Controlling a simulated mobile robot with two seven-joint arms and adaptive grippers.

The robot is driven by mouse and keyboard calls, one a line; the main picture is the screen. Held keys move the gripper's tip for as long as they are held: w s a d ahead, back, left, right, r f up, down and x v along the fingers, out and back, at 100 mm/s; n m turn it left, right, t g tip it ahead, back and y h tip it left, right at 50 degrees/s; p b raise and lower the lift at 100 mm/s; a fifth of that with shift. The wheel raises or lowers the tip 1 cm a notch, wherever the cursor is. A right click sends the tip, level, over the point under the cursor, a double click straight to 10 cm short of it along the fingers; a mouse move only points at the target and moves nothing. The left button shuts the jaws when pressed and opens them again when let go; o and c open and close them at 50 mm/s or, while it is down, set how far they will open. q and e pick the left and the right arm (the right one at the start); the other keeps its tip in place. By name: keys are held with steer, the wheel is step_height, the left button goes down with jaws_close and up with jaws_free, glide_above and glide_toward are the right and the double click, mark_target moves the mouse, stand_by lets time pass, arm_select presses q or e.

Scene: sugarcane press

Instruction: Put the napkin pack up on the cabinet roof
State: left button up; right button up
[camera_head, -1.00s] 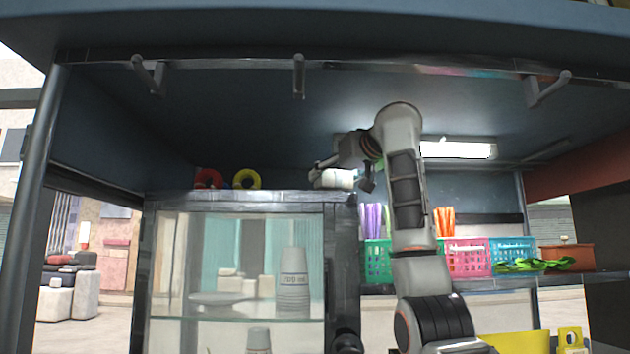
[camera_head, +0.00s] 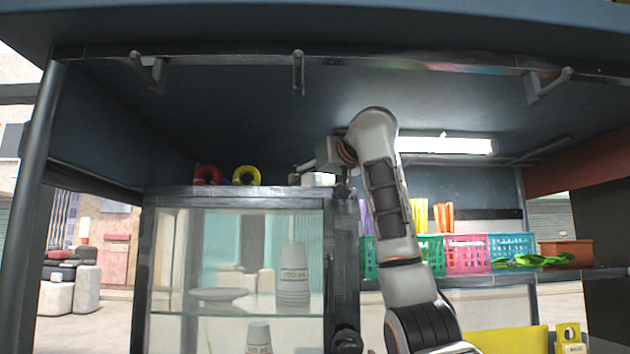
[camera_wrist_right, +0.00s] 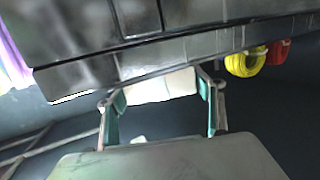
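The white napkin pack (camera_head: 318,180) is at the right end of the cabinet roof (camera_head: 230,192) in the head view, partly hidden by my gripper. I cannot tell whether it rests on the roof or is just above it. My right gripper (camera_head: 308,176) reaches over from the right. In the right wrist view its two fingers (camera_wrist_right: 162,92) stand wide apart on either side of the white pack (camera_wrist_right: 160,86), seemingly gripping its sides. My left gripper is not in view.
The stall ceiling (camera_head: 240,120) is close above. Colored baskets (camera_head: 466,254) stand on the shelf at right. Cups (camera_head: 293,275) are inside the glass cabinet.

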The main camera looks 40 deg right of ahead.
mark_target(319, 175)
steer(key=shift+o, duration=0.6)
steer(key=shift+d, duration=0.1)
steer(key=shift+r, duration=0.1)
steer(key=shift+s+r, duration=0.15)
steer(key=shift+s, duration=0.05)
steer(key=b+v, duration=0.2)
steer(key=v, duration=0.4)
steer(key=shift+s, duration=0.1)
steer(key=shift+s+a+b, duration=0.3)
steer(key=shift+s+b, duration=0.05)
steer(key=shift+s, duration=0.15)
steer(key=shift+w, duration=0.15)
